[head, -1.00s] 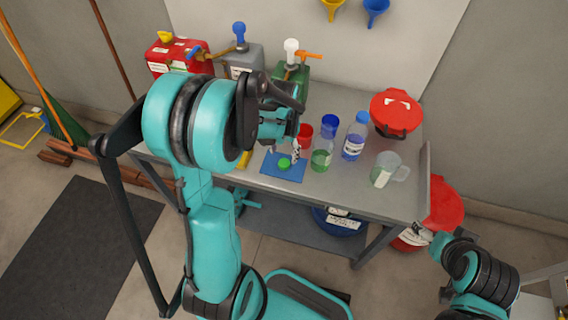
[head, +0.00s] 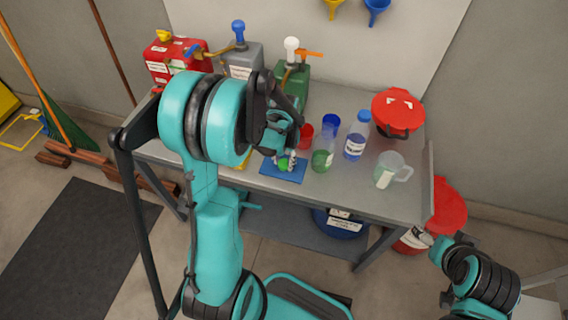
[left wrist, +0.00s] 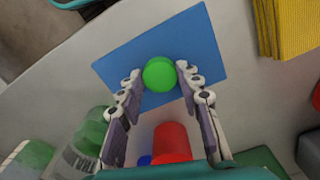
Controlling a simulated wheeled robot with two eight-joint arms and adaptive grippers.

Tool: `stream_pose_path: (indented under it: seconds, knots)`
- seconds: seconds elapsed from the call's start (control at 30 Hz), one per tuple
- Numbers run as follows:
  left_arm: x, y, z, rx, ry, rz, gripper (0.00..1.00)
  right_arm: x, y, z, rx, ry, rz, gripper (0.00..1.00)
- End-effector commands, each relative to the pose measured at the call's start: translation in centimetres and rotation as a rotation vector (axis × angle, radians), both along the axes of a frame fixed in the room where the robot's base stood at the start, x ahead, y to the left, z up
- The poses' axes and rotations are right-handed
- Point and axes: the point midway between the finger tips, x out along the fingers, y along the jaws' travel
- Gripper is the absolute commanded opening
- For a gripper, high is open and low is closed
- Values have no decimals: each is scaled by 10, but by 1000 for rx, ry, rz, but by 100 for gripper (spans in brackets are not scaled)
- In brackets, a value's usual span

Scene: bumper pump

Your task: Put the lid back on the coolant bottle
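The green lid (head: 283,164) lies on a blue mat (head: 271,172) near the front of the workbench. My left gripper (head: 286,157) is down over the mat. In the left wrist view its two fingertips (left wrist: 159,73) stand on either side of the round green lid (left wrist: 160,75), very close to its edge, with a thin gap at the left. A clear bottle with green liquid (head: 322,162), with no lid visible on it, stands just right of the mat. It also shows in the left wrist view (left wrist: 82,152). My right gripper (head: 440,246) is far from the bench at lower right, its fingers unclear.
A red cup (head: 305,131), a blue cup (head: 331,122), a blue-capped bottle (head: 355,140) and a clear jug (head: 391,171) stand nearby. A red-lidded container (head: 398,108) is behind. Several canisters with pumps line the back. A yellow item (left wrist: 284,25) lies beside the mat.

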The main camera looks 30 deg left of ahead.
Motion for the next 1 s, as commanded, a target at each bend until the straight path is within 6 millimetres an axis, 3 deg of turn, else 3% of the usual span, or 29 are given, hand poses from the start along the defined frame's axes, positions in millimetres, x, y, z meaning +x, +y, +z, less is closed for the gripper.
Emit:
stream_pose_path:
  seconds: [0.37,0.73,1.0]
  knots:
    - [0,0,8,0,0,0,23,0,0,4,0,0,0,77]
    - [0,0,80,-1,0,0,23,0,0,32,0,0,0,77]
    - [0,0,100,-1,0,0,23,0,0,37,0,0,0,77]
